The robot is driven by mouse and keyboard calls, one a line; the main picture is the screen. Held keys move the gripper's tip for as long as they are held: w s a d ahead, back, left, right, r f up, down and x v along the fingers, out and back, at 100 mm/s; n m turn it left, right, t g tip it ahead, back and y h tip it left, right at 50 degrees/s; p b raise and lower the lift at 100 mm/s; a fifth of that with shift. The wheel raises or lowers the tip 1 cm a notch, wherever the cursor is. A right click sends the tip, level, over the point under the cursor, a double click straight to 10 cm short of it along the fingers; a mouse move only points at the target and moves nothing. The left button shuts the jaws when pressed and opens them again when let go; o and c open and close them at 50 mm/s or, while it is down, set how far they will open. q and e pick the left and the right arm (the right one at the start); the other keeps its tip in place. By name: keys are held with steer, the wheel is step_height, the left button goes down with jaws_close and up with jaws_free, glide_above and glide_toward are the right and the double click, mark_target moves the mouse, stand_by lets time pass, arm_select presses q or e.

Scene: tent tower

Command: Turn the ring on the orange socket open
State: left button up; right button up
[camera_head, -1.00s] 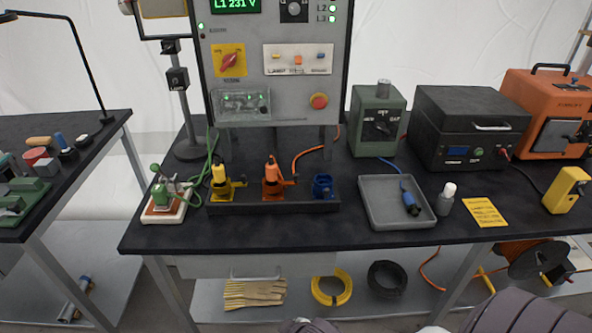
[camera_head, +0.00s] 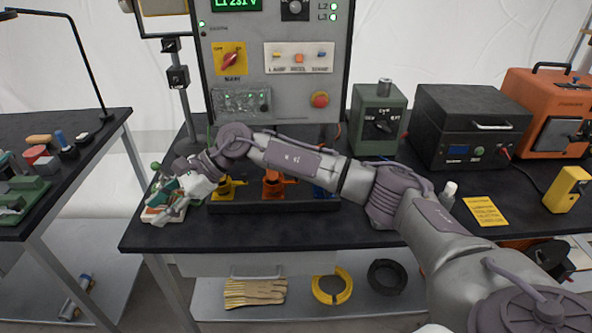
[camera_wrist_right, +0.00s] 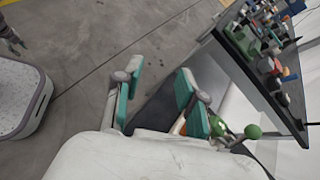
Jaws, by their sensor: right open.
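The orange socket (camera_head: 272,190) stands in the middle of the black holder on the table, between the yellow socket (camera_head: 224,190) and the blue one. My right forearm crosses in front of its upper part, so its ring cannot be made out. My right gripper (camera_head: 160,202) is well left of it, over the small board with the green-knobbed device at the table's left end. In the right wrist view the gripper (camera_wrist_right: 158,90) has its teal-padded fingers apart with nothing between them. A dark shape at that view's upper left may be my left gripper; its jaws are unclear.
The control cabinet (camera_head: 278,95) stands behind the sockets. A green box (camera_head: 378,118) and a black unit (camera_head: 468,125) are to the right. My arm hides the grey tray. A side table (camera_head: 95,145) stands left across a gap.

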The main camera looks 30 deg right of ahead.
steer(key=w+d+r+n+h, duration=0.25)
steer(key=d+h, duration=0.35)
steer(key=d, duration=1)
step_height(320, 180, up, 6)
steer(key=g+h, duration=0.2)
steer(key=h, duration=0.3)
glide_above(281, 179)
steer(key=s+d, duration=0.2)
steer(key=d, duration=0.2)
steer(key=shift+m, duration=0.35)
steer(key=f, duration=0.4)
steer(key=f+p, duration=0.1)
steer(key=f, duration=0.8)
steer(key=shift+a+f, duration=0.1)
steer(key=shift+a, duration=0.15)
steer(key=shift+c, duration=0.2)
jaws_close()
